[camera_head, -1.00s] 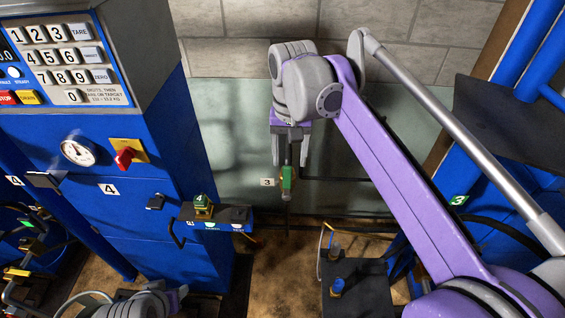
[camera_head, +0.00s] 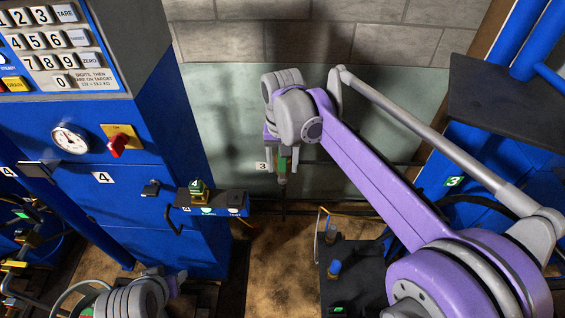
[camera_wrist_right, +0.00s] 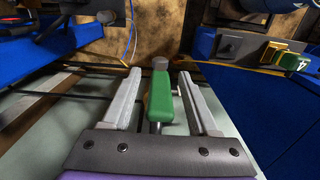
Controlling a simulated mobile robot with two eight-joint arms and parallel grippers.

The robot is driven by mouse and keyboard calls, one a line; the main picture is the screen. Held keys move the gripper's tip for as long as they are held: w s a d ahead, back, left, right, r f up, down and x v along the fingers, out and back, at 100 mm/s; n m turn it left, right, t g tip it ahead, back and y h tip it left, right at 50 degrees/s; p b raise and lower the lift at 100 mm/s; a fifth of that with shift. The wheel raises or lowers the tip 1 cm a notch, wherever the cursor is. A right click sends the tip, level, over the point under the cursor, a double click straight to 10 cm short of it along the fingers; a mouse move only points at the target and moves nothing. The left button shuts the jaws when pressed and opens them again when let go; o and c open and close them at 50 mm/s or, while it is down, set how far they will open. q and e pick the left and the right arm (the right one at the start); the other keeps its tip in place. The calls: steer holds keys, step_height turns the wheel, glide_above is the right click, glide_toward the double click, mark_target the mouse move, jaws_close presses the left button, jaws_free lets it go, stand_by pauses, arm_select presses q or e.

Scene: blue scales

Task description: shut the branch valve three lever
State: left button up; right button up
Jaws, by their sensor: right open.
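The branch valve three lever has a green handle (camera_wrist_right: 160,97), which sits between the two fingers of my right gripper (camera_wrist_right: 160,98) in the right wrist view. There are gaps on both sides, and the gripper is open. In the head view the right gripper (camera_head: 282,160) hangs in front of the back wall, and the green handle (camera_head: 282,167) shows only partly below the wrist. A white label 3 (camera_head: 262,167) is just left of it. Part of my left arm shows at the lower left, but its gripper fingers cannot be made out.
A blue scale cabinet (camera_head: 110,200) with a keypad, dial and red knob stands at left. A shelf with a green tag 4 (camera_head: 197,188) juts out from it. A dark stand (camera_head: 355,270) is below right. Blue framework with a tag 3 (camera_head: 454,181) is at right.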

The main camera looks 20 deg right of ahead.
steer(key=shift+w, duration=0.1)
jaws_close()
stand_by(1.3)
